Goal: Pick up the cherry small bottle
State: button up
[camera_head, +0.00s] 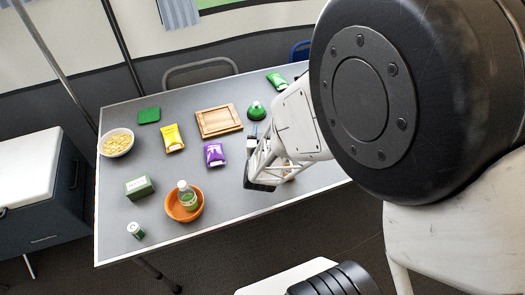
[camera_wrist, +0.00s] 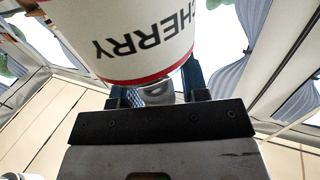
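The cherry small bottle (camera_wrist: 140,38) is large in the wrist view. It is white, with the word CHERRY upside down in the picture and a red band near its grey cap (camera_wrist: 155,92). The two dark fingers of my gripper (camera_wrist: 155,88) stand apart, one on each side of the cap. I cannot tell whether they press on it. In the head view, my gripper (camera_head: 254,131) is over the right half of the table, pointing away from me. I cannot make out the cherry bottle there; my arm hides part of that area.
The grey table (camera_head: 240,220) also holds a wooden board (camera_head: 219,121), a purple packet (camera_head: 215,154), a yellow packet (camera_head: 172,139), a green bell-shaped item (camera_head: 256,111) and a terracotta bowl (camera_head: 176,211) with a bottle (camera_head: 187,196) in it.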

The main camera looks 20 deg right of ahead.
grip_shut()
jog(key=shift+r, duration=0.1)
jog(key=shift+r, duration=0.8)
jog(key=shift+s+r, duration=0.2)
jog(key=shift+r, duration=0.8)
jog(key=s+a+r, duration=0.1)
jog(key=s, duration=1.4)
jog(key=shift+s+a, duration=0.3)
jog(key=shift+a, duration=0.1)
jog(key=shift+r, duration=0.1)
